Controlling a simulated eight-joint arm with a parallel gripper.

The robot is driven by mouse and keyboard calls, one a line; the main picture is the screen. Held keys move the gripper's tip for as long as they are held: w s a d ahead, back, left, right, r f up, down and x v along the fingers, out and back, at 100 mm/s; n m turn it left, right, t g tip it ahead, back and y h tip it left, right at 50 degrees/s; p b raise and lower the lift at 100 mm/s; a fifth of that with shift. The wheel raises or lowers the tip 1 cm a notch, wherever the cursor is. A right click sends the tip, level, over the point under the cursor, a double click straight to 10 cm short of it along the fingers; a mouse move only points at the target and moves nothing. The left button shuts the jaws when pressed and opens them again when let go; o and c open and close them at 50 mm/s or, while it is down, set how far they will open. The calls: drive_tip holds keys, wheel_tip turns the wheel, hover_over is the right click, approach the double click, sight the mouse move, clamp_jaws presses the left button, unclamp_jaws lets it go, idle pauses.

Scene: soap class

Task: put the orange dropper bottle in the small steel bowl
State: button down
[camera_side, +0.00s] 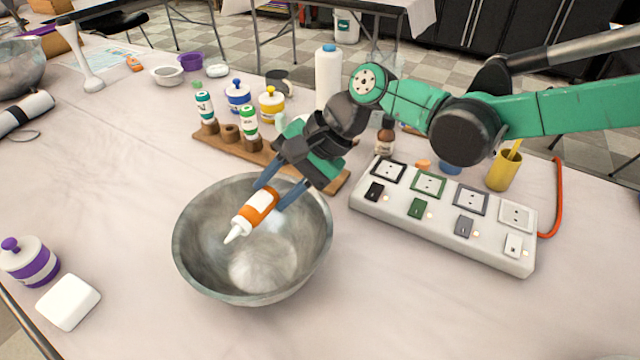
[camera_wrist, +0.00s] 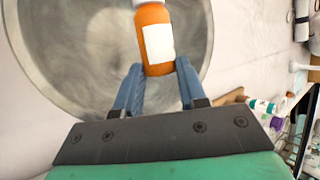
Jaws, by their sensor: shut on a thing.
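The orange dropper bottle (camera_side: 257,208) has a white label and a white nozzle. It is tilted, nozzle down to the left, over the large steel bowl (camera_side: 185,250). My gripper (camera_side: 279,194) is shut on the bottle's base end and holds it at the bowl's opening. I cannot tell how far it is above the bowl's floor. In the wrist view the bottle (camera_wrist: 155,38) sits between my blue fingertips (camera_wrist: 157,80), with the bowl (camera_wrist: 70,60) behind it. A small pale bowl (camera_side: 168,75) stands at the back left; I cannot tell whether it is steel.
A wooden rack (camera_side: 262,158) with dropper bottles stands behind the bowl. A power strip (camera_side: 450,232) lies to the right. A purple-lidded jar (camera_side: 28,262) and a white block (camera_side: 68,302) are at the front left. The table's front right is clear.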

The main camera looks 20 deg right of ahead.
drive_tip(key=shift+f, duration=1.15)
drive_tip(key=shift+c, duration=2.1)
unclamp_jaws()
drive_tip(key=shift+r, duration=0.1)
wheel_tip(320, 180, up, 7)
